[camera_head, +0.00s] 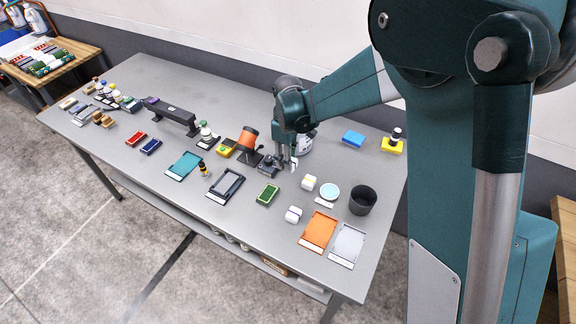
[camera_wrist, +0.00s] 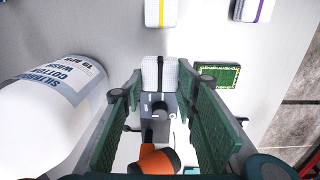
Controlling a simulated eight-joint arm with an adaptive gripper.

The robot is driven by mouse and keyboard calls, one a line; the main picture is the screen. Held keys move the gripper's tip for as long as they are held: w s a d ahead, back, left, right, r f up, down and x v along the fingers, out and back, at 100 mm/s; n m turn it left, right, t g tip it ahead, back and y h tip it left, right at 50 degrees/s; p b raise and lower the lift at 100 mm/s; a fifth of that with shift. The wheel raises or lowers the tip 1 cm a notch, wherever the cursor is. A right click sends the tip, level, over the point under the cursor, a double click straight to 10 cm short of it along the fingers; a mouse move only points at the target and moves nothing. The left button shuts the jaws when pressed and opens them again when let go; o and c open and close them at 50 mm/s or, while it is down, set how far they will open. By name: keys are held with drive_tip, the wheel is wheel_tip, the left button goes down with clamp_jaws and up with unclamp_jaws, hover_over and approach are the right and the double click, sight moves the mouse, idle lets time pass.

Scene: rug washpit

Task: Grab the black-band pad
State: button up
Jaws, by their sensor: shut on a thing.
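The black-band pad is a small white block with a thin black stripe. In the wrist view the black-band pad (camera_wrist: 150,74) sits between the tips of my two green fingers, touched on both sides. My gripper (camera_wrist: 160,80) is shut on it. In the head view my gripper (camera_head: 285,165) points down at the table's middle right, and a bit of white pad (camera_head: 294,165) shows at its tips. Whether the pad is clear of the tabletop I cannot tell. A yellow-band pad (camera_wrist: 160,12) and a purple-band pad (camera_wrist: 252,10) lie apart from it.
A large white bottle (camera_wrist: 50,100) stands close beside my gripper.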

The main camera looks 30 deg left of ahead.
drive_tip(key=shift+r, duration=1.9)
